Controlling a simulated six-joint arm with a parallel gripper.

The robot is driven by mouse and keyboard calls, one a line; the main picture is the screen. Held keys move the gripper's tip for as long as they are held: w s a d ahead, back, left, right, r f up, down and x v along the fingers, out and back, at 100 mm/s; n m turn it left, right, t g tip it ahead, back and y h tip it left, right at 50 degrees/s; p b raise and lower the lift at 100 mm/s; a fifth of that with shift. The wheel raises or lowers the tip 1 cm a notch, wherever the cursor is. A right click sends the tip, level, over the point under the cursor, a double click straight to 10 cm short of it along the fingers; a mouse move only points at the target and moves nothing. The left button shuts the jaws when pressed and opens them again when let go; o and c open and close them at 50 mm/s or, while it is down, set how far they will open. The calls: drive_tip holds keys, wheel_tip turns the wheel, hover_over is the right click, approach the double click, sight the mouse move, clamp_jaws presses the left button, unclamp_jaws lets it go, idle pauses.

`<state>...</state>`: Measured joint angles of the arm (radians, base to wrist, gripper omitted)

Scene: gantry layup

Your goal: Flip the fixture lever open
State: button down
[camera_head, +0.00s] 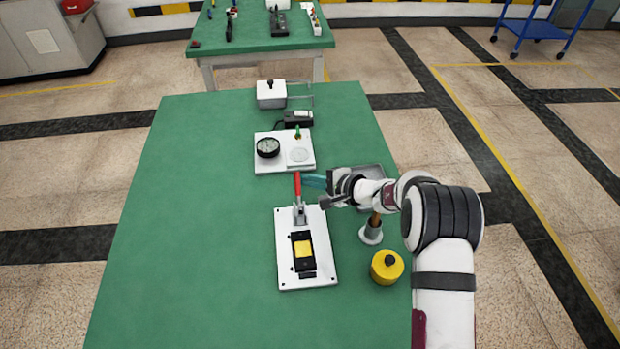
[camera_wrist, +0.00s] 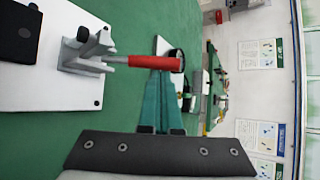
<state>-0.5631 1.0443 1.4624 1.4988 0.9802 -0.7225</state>
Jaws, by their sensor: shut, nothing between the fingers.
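The fixture is a white plate (camera_head: 285,255) with a metal toggle clamp (camera_head: 300,214) at its far end; the clamp also shows in the wrist view (camera_wrist: 85,52). Its lever has a red handle (camera_head: 297,185) that points away from the plate, over the green table; it also shows in the wrist view (camera_wrist: 142,62). My gripper (camera_head: 308,181) has teal fingers, shut and empty, just right of the red handle. In the wrist view the fingertips (camera_wrist: 164,70) are close beside the handle's outer end; I cannot tell whether they touch. A black block with a yellow top (camera_head: 303,249) sits on the plate.
Beyond the handle is a white board (camera_head: 267,165) with a black dial. A yellow cylinder (camera_head: 387,267) and an upright post on a round base (camera_head: 371,236) stand right of the fixture. A grey tray (camera_head: 372,170) lies partly behind my arm. The table's left side (camera_head: 190,230) is clear.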

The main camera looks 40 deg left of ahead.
drive_tip(key=shift+s+d+r, duration=0.1)
drive_tip(key=shift+s+r, duration=0.1)
drive_tip(key=shift+s, duration=0.2)
